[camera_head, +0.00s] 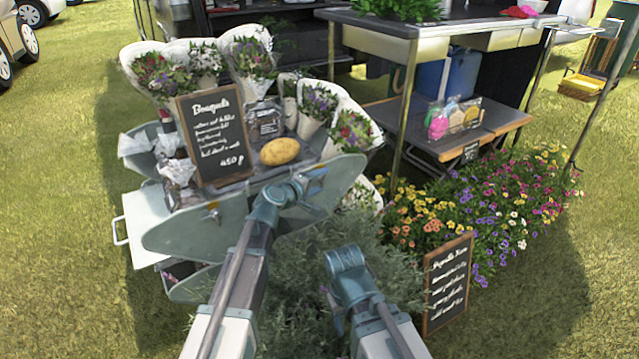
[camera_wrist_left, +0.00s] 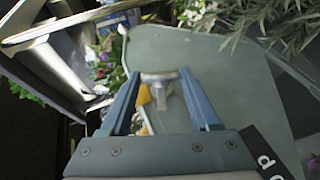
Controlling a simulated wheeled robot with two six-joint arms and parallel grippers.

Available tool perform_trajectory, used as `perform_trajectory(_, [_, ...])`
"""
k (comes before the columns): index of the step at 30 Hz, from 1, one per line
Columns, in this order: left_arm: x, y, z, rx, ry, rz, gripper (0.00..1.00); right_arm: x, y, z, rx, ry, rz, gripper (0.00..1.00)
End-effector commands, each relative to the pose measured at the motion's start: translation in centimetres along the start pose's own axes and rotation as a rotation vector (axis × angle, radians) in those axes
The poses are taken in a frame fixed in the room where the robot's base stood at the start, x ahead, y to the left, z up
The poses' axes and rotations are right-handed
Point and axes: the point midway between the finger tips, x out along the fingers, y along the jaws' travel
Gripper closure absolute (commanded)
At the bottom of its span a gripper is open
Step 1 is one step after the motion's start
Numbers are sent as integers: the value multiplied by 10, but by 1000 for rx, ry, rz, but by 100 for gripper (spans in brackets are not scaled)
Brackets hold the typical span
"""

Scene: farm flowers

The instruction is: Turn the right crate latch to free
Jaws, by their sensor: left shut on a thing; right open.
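The right crate latch (camera_wrist_left: 160,78) shows in the left wrist view as a pale metal piece with a round top and a short tab, between my two blue fingers. My left gripper (camera_wrist_left: 159,92) is shut on it. In the head view my left gripper (camera_head: 318,182) is at the right end panel (camera_head: 345,178) of the grey-green crate, and it hides the latch. The crate's other latch (camera_head: 212,210), small and brass-coloured, shows on the left panel. My right gripper (camera_head: 345,262) is lower, over the grey-green foliage; it is open and holds nothing that I can see.
Wrapped bouquets (camera_head: 318,105), a chalkboard sign (camera_head: 212,135) and a potato-like yellow thing (camera_head: 280,151) are on the crate top. Flowering plants (camera_head: 480,215) and a second sign (camera_head: 448,283) stand to the right. Open grass lies at the left.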

Motion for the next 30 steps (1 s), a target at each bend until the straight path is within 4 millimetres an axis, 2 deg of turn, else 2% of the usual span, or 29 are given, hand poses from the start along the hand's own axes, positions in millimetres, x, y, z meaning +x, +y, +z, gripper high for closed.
perform_trajectory(5, [0, 0, 1, 1, -2, -2, 93, 0, 0, 0, 0, 0, 0, 50])
perform_trajectory(6, [0, 0, 1, 1, -2, -2, 30, 0, 0, 0, 0, 0, 0, 50])
perform_trajectory(10, [0, 0, 1, 1, -2, -2, 7, 0, 0, 0, 0, 0, 0, 50])
perform_trajectory(20, [-3, 0, 0, 0, 0, -1, 7, -1, 0, 0, 0, 0, 0, 50])
perform_trajectory(23, [-15, 1, 0, -1, 1, -2, 7, -6, 0, 0, 0, 0, 0, 50])
perform_trajectory(30, [-67, 2, 2, -2, 1, -2, 7, -22, 2, 1, 0, 0, 0, 50])
